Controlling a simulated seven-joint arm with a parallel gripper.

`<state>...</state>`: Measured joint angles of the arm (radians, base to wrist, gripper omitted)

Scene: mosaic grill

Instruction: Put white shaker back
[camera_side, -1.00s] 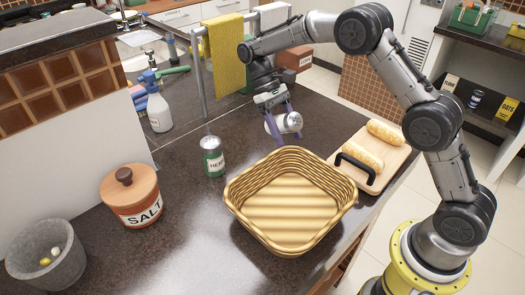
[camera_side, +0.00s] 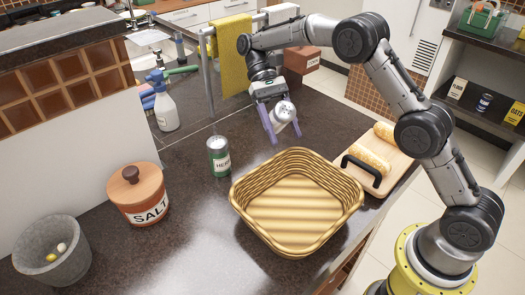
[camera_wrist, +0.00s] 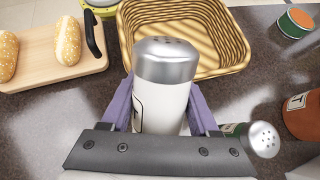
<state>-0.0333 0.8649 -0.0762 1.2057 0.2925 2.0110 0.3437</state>
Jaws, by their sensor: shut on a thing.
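The white shaker (camera_wrist: 163,95) with a silver perforated cap is between my gripper's purple fingers in the wrist view. In the side view the shaker (camera_side: 285,110) is held tilted behind the wicker basket. My gripper (camera_side: 284,129) is shut on it, and its fingertips reach down past the shaker. The green shaker (camera_side: 219,158) stands upright on the counter to the left of my gripper. Its silver cap (camera_wrist: 264,139) shows at the lower right in the wrist view.
The wicker basket (camera_side: 250,190) looks empty. A board (camera_side: 394,172) with bread rolls lies to its right. The salt jar (camera_side: 140,195) and a grey stone pot (camera_side: 52,270) stand left. A towel rail (camera_side: 207,85) stands behind. Dark counter is clear between jar and basket.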

